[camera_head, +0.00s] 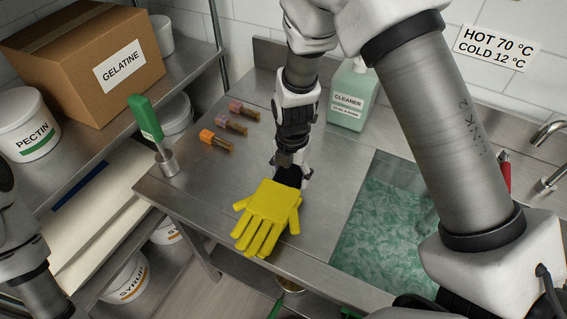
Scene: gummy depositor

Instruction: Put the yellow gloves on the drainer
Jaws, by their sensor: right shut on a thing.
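The yellow gloves (267,217) show as a flat glove shape with the fingers pointing toward the front edge of the steel counter. My right gripper (290,176) is shut on the cuff end of the gloves, over the counter to the left of the sink. I cannot tell whether the gloves touch the counter. My left arm shows at the left edge of the view, but its gripper is out of view. I cannot clearly make out a drainer.
A sink (385,225) with greenish water is on the right. A cleaner bottle (352,97) stands behind it. A green-handled tool (150,130) and small coloured nozzles (216,141) are on the counter's left. Shelves hold a gelatine box (85,60) and a pectin tub (27,125).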

